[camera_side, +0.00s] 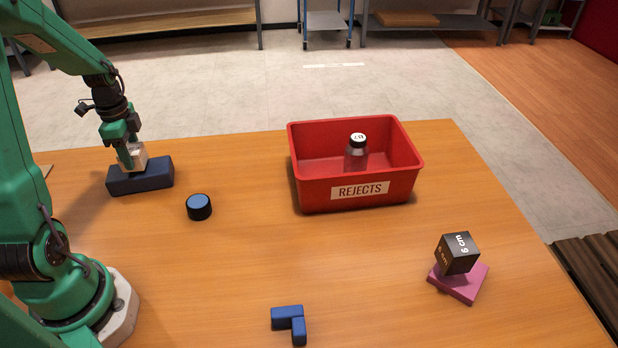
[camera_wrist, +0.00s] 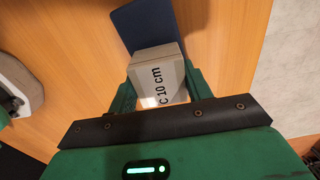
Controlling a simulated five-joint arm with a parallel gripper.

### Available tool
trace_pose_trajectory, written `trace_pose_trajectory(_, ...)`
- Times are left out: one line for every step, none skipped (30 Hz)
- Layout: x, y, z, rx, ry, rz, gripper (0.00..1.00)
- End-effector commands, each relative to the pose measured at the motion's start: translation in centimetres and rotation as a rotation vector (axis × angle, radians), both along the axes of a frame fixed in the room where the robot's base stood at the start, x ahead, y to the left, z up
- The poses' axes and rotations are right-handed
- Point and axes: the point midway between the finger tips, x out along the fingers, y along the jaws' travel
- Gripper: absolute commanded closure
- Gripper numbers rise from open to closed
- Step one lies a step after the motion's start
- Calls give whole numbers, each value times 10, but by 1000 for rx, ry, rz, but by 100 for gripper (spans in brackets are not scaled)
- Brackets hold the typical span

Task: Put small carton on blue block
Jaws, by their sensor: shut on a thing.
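The small carton (camera_side: 139,153) is pale grey-white. In the wrist view the carton (camera_wrist: 160,65) shows the print "C 10 cm" on one face. My gripper (camera_side: 130,159) is shut on it, with a green finger on each side in the wrist view. The blue block (camera_side: 148,180) is a long dark blue bar lying flat at the table's far left. The carton is at the top of the block, toward its middle; I cannot tell whether a thin gap is left between them. The block (camera_wrist: 145,25) also shows beyond the carton in the wrist view, partly hidden by it.
A black-and-blue round piece (camera_side: 199,207) stands right of the block. A red REJECTS bin (camera_side: 312,197) holds a bottle (camera_side: 356,155). A black cube (camera_side: 458,254) sits on a pink slab (camera_side: 462,286) at right. A blue L-shaped piece (camera_side: 289,318) lies in front. Mid-table is clear.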

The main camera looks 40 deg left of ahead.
Motion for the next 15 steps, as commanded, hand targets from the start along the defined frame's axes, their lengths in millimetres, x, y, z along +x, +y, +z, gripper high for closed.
trace_pose_trajectory(0,0,-4,-1,1,0,74)
trace_pose_trajectory(0,0,-6,-1,1,0,74)
trace_pose_trajectory(0,0,-8,-1,1,0,74)
trace_pose_trajectory(0,0,-9,-1,1,0,74)
trace_pose_trajectory(0,0,-9,0,0,0,74)
trace_pose_trajectory(0,0,-9,0,0,0,74)
trace_pose_trajectory(0,0,-9,0,0,0,74)
trace_pose_trajectory(0,0,-9,0,0,0,74)
trace_pose_trajectory(0,0,-9,0,0,0,74)
trace_pose_trajectory(0,0,-9,0,0,0,74)
trace_pose_trajectory(0,0,-9,0,0,0,74)
trace_pose_trajectory(0,0,-9,0,0,0,74)
trace_pose_trajectory(0,0,-9,0,0,0,74)
trace_pose_trajectory(0,0,-10,0,0,0,74)
trace_pose_trajectory(0,0,-11,0,0,0,74)
